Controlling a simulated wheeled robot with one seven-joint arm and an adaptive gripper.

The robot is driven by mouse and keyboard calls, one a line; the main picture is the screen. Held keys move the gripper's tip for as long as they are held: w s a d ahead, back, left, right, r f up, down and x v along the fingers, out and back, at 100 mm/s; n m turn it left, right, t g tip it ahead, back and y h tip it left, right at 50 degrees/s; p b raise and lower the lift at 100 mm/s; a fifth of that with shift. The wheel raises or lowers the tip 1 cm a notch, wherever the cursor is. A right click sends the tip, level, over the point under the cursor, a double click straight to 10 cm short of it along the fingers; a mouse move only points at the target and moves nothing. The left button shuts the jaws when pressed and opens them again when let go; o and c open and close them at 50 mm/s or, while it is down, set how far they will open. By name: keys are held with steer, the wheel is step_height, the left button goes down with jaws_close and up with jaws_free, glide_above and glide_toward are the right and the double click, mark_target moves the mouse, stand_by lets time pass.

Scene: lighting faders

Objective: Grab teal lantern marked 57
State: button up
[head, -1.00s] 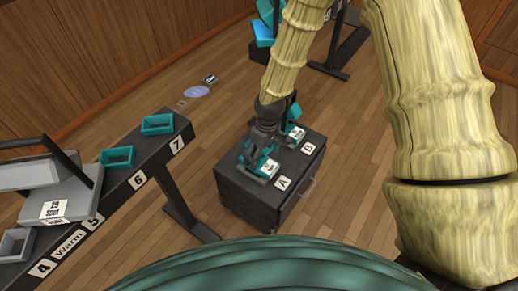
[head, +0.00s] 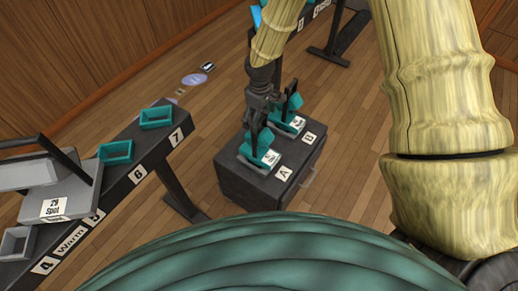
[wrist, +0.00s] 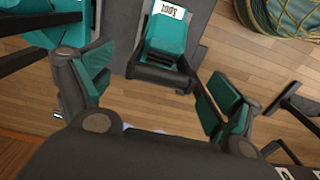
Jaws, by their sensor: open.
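Two teal lanterns with white labels stand on the dark cabinet, one (head: 262,141) by label A and one (head: 291,107) by label B. Their numbers are too small to read, so I cannot tell which is 57. My gripper (head: 260,112) is just above and behind the A lantern in the head view. In the wrist view my gripper (wrist: 157,98) is open, with its teal-padded fingers spread. A teal lantern (wrist: 167,38) with a partly cut-off label lies ahead between the fingers, apart from them.
The dark cabinet (head: 240,186) has a handle on its right side. A dark rail (head: 148,175) numbered 4 to 7 stands at left, holding teal and grey trays and a grey Spot unit (head: 62,202). Wooden floor (head: 215,125) is open between rail and cabinet.

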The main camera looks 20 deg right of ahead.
mark_target(259, 131)
steer(key=shift+f+p, duration=0.35)
steer(key=shift+f, duration=2.3)
jaws_close()
steer(key=shift+r, duration=0.1)
